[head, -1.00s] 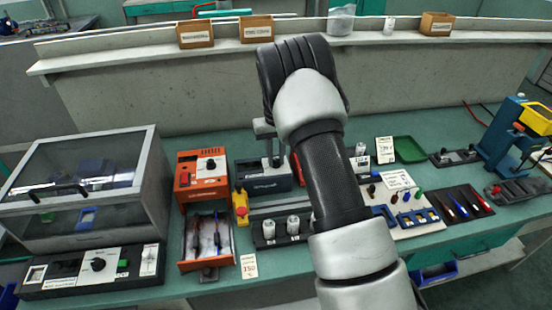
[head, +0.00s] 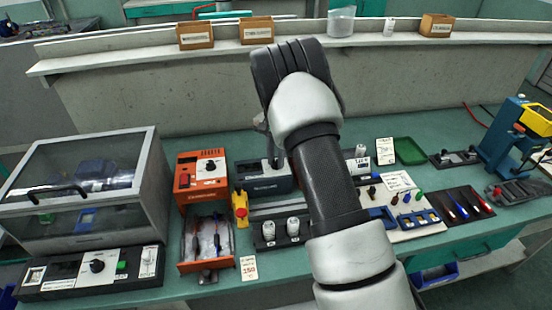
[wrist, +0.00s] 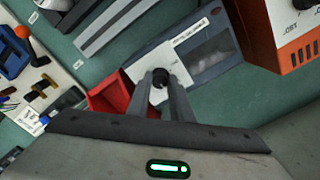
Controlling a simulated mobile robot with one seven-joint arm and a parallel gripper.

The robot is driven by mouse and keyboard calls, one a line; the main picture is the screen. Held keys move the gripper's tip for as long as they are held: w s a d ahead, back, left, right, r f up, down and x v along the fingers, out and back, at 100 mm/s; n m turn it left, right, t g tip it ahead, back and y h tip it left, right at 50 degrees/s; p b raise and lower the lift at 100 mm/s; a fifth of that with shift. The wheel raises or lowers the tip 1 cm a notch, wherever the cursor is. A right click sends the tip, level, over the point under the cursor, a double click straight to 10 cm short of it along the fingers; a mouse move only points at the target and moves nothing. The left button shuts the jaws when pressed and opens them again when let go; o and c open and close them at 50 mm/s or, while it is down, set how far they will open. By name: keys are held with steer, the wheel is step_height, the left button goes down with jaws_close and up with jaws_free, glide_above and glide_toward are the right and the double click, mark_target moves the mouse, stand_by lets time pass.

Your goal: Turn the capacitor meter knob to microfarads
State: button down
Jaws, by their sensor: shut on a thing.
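The capacitor meter (head: 264,184) is a dark blue-grey box in the middle of the bench. In the wrist view the meter (wrist: 210,62) shows a pale face with a label and a grey window. Its black knob (wrist: 160,76) sits between my fingertips. My gripper (wrist: 161,84) is shut on this knob, with a finger on each side. The knob's pointer and scale marks are too small or covered to read. In the head view my gripper (head: 270,158) reaches down to the meter, and my arm hides part of it.
An orange box (head: 201,178) with a dial stands close left of the meter. A red bin (wrist: 108,98) lies close beside the meter in the wrist view. A yellow device with a red button (head: 240,206) and two white cylinders (head: 293,226) stand in front.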

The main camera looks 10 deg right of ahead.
mark_target(276, 161)
steer(key=shift+w+m, duration=0.1)
steer(key=shift+m, duration=0.2)
stand_by(0.4)
steer(key=c, duration=1.6)
jaws_free()
step_height(276, 161, up, 18)
steer(key=shift+f+p, duration=0.25)
steer(key=shift+p, duration=0.05)
